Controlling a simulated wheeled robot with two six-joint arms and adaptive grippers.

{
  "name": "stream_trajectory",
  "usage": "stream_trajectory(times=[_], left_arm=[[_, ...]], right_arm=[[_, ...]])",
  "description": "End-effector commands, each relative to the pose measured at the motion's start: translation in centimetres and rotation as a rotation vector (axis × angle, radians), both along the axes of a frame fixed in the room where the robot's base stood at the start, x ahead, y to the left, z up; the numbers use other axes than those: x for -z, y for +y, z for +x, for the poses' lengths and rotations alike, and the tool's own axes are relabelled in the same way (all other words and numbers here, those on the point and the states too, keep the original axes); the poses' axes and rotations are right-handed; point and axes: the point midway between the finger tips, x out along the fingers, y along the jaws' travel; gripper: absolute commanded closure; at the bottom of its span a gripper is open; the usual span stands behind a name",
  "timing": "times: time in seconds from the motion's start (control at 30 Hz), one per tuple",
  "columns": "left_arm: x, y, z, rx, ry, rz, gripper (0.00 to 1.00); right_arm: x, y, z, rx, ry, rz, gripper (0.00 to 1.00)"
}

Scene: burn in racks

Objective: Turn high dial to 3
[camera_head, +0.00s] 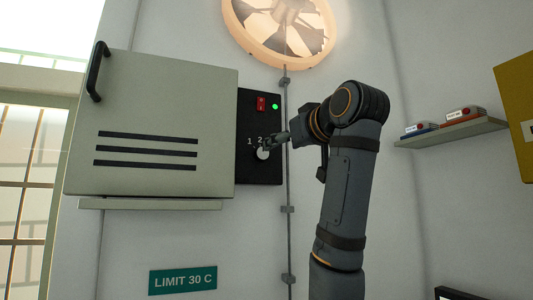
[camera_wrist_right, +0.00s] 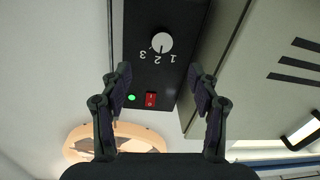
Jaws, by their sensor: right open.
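The dial (camera_wrist_right: 162,42) is a round white knob on a black panel (camera_wrist_right: 187,20), with the marks 1, 2 and 3 beside it. The right wrist view shows it upside down, and a thin dark line on the knob seems to point about at 2. My left gripper is not in view.
A red switch (camera_head: 261,103) and a lit green lamp (camera_head: 275,106) sit above the dial. A pale cabinet (camera_head: 150,165) with a black handle stands out left of the panel. A conduit (camera_head: 287,190) runs down the wall at right. A small shelf (camera_head: 450,132) holds boxes.

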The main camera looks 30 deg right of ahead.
Motion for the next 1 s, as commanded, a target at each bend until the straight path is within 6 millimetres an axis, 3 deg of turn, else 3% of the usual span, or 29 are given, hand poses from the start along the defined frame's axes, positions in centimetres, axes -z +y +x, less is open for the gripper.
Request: stream_trajectory(times=[0.17,0.53,0.7,0.93,1.0], left_arm=[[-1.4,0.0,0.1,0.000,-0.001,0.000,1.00],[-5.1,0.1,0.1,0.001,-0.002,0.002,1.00],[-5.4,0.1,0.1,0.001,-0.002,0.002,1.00],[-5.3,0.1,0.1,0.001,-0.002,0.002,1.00],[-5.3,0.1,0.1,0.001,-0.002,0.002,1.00]], right_arm=[[-0.3,-0.3,2.2,0.000,0.006,0.000,0.39],[-0.3,-1.6,9.2,0.000,0.004,0.000,0.39],[-0.1,-1.8,10.3,0.000,0.001,0.000,0.39],[0.0,-1.8,10.4,0.000,0.000,0.000,0.39],[0.0,-1.8,10.3,0.000,0.000,0.000,0.47]])
